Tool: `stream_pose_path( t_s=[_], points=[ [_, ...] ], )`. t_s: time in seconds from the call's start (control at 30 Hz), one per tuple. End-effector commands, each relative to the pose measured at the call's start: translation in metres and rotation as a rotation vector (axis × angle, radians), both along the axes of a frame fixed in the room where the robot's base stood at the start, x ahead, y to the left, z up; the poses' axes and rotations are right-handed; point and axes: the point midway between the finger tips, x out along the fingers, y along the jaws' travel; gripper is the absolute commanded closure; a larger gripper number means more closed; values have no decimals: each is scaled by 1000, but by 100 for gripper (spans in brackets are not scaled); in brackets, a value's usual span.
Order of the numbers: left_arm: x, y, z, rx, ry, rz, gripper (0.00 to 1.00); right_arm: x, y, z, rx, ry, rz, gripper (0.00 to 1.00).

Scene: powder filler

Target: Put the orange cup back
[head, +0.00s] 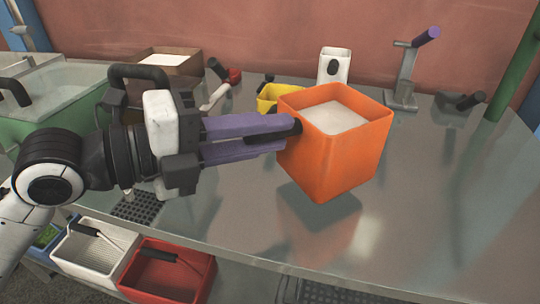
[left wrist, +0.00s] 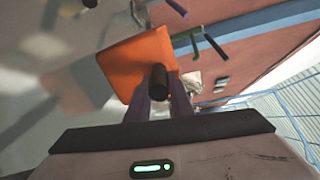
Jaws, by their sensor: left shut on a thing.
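The orange cup (head: 330,155) is a square, open-topped container with white powder inside. My left gripper (head: 294,130) with purple fingers comes in from the left and is shut on the cup's dark handle at its left side. The cup looks nearly upright and seems raised above the metal table, with its reflection below it. In the left wrist view the orange cup (left wrist: 135,62) shows ahead of the purple fingers (left wrist: 160,100), with the dark handle between them. My right gripper is not in view.
A yellow container (head: 268,97) and a white container (head: 334,66) stand behind the cup. A metal stand with a purple handle (head: 405,75) is at the back right. A green bin (head: 60,105) and a brown box (head: 165,68) are at left. The table (head: 430,200) is clear at right.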

Motion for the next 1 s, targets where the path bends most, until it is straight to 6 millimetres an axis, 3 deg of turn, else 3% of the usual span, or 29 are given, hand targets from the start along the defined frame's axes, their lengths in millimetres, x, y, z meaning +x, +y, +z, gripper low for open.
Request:
stream_pose_path(
  t_s=[0.2, 0.6, 0.63, 0.73, 1.0],
  points=[
    [0, 0, -31, -2, 2, 0, 100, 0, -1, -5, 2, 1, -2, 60],
    [0, 0, -37, 0, -1, 0, 100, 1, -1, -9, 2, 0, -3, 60],
    [0, 0, -38, 1, 0, 0, 78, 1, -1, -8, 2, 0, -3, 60],
    [0, 0, -36, 1, 2, -1, 61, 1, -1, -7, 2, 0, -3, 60],
    [0, 0, -36, 1, 2, -1, 61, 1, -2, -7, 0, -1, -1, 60]
  ],
)
